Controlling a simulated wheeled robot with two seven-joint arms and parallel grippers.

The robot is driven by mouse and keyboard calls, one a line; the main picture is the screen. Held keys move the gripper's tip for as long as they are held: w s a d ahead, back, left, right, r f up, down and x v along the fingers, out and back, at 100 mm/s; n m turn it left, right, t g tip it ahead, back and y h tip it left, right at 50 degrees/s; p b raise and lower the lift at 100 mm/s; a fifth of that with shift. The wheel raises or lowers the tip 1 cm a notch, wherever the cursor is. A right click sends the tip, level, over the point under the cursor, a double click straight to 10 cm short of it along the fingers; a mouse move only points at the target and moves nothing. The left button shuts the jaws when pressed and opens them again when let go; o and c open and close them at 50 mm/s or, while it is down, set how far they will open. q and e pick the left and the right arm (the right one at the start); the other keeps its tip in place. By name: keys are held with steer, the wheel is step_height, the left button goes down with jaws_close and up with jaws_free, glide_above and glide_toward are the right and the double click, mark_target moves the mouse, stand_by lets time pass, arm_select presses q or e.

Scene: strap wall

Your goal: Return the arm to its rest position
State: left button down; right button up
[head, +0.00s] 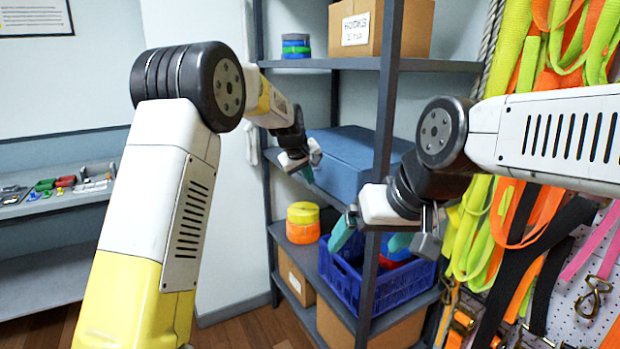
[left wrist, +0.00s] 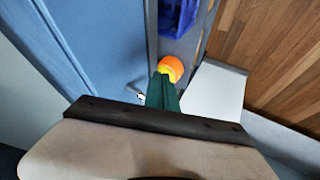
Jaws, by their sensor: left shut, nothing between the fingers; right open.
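My left arm comes up from the lower left in the head view and bends at its black elbow. Its gripper (head: 312,162) hangs beside the shelf's blue box, seen small and partly from behind. In the left wrist view the green fingers (left wrist: 163,82) are together with nothing between them. My right arm comes in from the right in the head view. Its gripper (head: 375,242) is in front of the shelf post, with teal fingers spread apart and empty, above the blue crate (head: 372,296). I cannot tell whether it touches the post or the crate.
A grey shelf rack (head: 388,100) holds the blue box (head: 345,165), a cardboard box (head: 410,28) and yellow and orange strap rolls (head: 303,222). Straps (head: 545,215) hang on the right wall. A side bench (head: 50,205) with small items stands far left. Wooden floor lies open between.

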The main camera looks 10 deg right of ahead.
arm_select(q)
steer(key=s+a+r, duration=1)
steer(key=s+r, duration=0.1)
steer(key=s, duration=0.2)
steer(key=s+a+f+m, duration=0.1)
steer(key=s+a, duration=0.3)
steer(key=s, duration=0.5)
steer(key=s+a+f+m, duration=0.1)
steer(key=s+a+f, duration=0.2)
steer(key=s, duration=0.7)
steer(key=s+a+f+m+y, duration=0.1)
steer(key=s+a, duration=0.4)
steer(key=s, duration=0.5)
steer(key=shift+f+m, duration=0.45)
steer(key=shift+m, duration=0.15)
steer(key=shift+a, duration=0.1)
